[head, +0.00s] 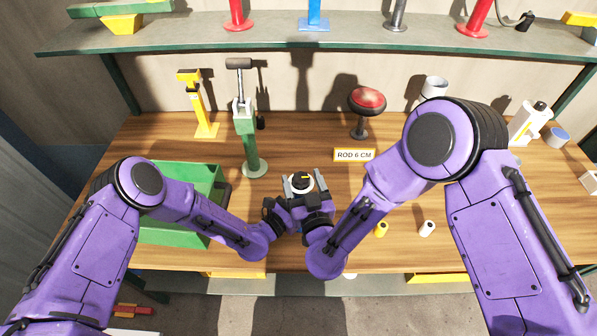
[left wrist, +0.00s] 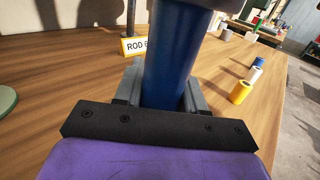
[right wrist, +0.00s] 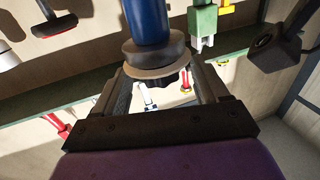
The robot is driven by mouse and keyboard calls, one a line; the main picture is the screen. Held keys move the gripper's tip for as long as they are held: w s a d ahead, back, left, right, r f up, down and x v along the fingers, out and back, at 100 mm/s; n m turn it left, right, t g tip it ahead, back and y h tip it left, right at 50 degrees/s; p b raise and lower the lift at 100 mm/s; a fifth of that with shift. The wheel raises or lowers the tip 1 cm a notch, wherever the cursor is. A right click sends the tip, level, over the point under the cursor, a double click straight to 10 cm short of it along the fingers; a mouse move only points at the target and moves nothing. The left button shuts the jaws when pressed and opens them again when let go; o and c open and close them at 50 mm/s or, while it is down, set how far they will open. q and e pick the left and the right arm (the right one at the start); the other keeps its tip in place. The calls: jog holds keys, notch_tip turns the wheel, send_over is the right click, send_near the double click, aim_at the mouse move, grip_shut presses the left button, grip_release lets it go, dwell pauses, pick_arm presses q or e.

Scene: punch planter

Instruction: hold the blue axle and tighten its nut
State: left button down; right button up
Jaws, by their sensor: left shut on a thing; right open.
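The blue axle (left wrist: 170,75) stands between the fingers of my left gripper (left wrist: 162,92), which is shut on it. In the right wrist view the axle (right wrist: 147,20) ends in a grey disc (right wrist: 152,62) with a small dark nut (right wrist: 166,80) beyond it. My right gripper (right wrist: 162,90) is open, with one finger on either side of the nut. My arms hide most of the axle there.
A green crate (head: 150,240) stands at the left. Behind are a green press (head: 252,140), a yellow stand (head: 198,105) and a red-topped post (head: 367,103). A "ROD 6 CM" sign (head: 354,155) is close by. Small yellow (head: 381,230) and white (head: 427,229) cylinders stand right.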

aim_at(304, 185)
jog(key=v, duration=0.4)
jog(key=shift+w+d, duration=0.1)
